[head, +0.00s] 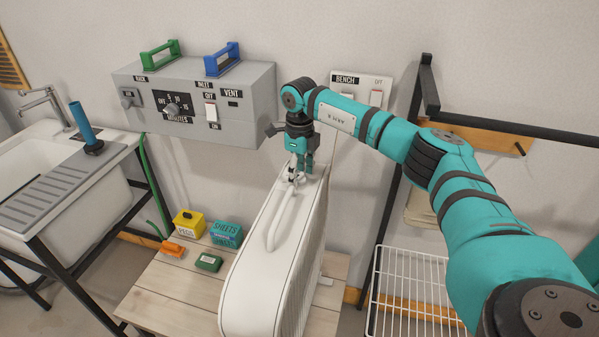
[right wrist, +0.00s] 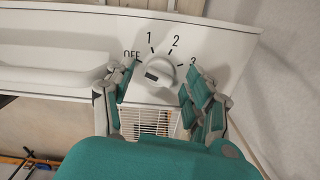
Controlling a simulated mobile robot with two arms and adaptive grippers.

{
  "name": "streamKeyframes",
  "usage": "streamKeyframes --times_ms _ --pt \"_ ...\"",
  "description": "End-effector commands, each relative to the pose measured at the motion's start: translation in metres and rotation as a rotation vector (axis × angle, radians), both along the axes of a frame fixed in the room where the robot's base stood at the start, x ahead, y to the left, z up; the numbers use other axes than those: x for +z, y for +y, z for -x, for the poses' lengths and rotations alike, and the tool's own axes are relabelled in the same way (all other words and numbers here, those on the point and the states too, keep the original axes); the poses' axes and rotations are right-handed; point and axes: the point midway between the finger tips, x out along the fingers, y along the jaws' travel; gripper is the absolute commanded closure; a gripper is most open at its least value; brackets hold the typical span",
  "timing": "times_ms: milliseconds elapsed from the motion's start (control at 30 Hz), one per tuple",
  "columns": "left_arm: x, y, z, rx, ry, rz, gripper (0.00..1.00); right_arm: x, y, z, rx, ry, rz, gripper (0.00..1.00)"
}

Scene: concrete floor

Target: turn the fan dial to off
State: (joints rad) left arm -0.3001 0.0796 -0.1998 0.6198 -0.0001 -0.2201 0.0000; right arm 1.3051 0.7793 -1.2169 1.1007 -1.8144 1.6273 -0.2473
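The fan (head: 250,285) is a tall white housing standing on a wooden table, with a handle recess along its top. Its white round dial (right wrist: 160,72) shows in the right wrist view on a white panel marked OFF, 1, 2 and 3. A dark mark sits on the knob's lower left; I cannot tell exactly which setting it points to. My right gripper (head: 299,172) is over the far end of the fan's top. In the right wrist view its fingers (right wrist: 160,88) are spread either side of the dial, with visible gaps. My left gripper is not in view.
A grey wall control box (head: 195,105) and a bench switch plate (head: 362,88) are behind the fan. A yellow box (head: 188,222), a teal box (head: 226,234) and small orange and green items stand left of it. A wire rack (head: 420,285) is at right.

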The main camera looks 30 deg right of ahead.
Motion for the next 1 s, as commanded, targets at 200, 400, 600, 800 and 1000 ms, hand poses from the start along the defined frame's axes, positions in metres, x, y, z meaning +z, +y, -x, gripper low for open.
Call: streamKeyframes --times_ms 200,400,600,800,1000 --pt "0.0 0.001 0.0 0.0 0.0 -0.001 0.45 -0.001 0.0 0.0 0.0 0.002 0.0 0.45" --pt "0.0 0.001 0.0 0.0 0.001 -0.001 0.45 0.016 0.0 0.0 0.0 -0.001 -0.001 0.45" --pt "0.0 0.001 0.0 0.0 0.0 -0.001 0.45 0.059 0.0 -0.001 0.0 -0.004 -0.001 0.45" --pt "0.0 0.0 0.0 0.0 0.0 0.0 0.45 0.097 0.0 0.0 0.0 -0.001 -0.001 0.45" --pt "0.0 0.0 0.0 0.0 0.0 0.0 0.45 0.117 0.0 0.0 0.0 0.001 -0.001 0.45"
